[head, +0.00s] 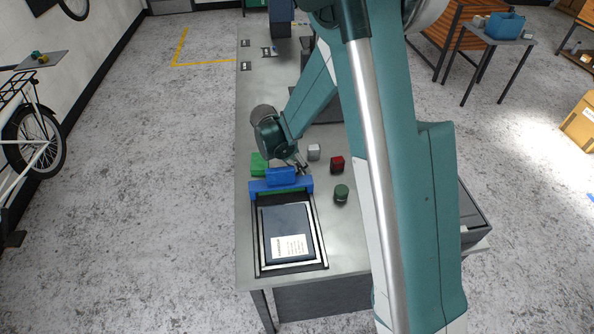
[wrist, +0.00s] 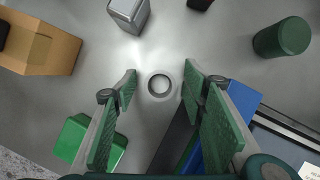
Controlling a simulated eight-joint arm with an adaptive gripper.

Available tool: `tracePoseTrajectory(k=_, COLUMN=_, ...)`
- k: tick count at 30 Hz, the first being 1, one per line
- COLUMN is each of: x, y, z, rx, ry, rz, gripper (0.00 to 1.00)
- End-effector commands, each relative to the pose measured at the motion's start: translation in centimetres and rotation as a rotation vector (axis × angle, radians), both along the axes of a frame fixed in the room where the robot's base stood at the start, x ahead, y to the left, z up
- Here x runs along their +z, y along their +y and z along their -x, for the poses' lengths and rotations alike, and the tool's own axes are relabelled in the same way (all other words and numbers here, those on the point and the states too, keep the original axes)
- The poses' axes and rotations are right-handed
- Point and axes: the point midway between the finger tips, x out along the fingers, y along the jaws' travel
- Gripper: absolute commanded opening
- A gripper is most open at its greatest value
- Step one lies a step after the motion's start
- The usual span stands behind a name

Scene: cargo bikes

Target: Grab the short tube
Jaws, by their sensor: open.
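The short tube (wrist: 159,85) shows in the wrist view as a small grey ring with a round opening, seen from above on the grey table (head: 262,110). My gripper (wrist: 160,82) is open, with its green-padded fingers on the left and right of the tube. A gap shows between the tube and each finger. I cannot tell how far the fingertips are above the table. In the head view my gripper (head: 302,168) is small and partly hidden, and I cannot make out the tube there.
A green block (head: 260,163) and blue block (head: 281,176) stand close by, beside a framed dark panel (head: 287,234). A silver block (head: 313,151), red block (head: 337,164) and green cylinder (head: 341,193) stand to the right. An orange-brown box (wrist: 38,45) shows in the wrist view.

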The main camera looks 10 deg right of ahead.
Motion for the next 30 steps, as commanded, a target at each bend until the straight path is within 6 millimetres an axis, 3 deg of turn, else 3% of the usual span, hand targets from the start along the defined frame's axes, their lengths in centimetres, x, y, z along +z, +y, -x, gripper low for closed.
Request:
tracePoseTrajectory(k=5, x=0.0, y=0.0, z=0.0, rx=0.000, ry=0.000, rz=0.000, gripper=0.42)
tracePoseTrajectory(k=12, x=0.0, y=0.0, z=0.0, rx=0.000, ry=0.000, rz=0.000, gripper=0.11)
tracePoseTrajectory(k=23, x=0.2, y=0.0, z=0.0, rx=0.000, ry=0.000, rz=0.000, gripper=0.10)
tracePoseTrajectory(k=30, x=1.4, y=0.0, z=0.0, rx=0.000, ry=0.000, rz=0.000, gripper=0.10)
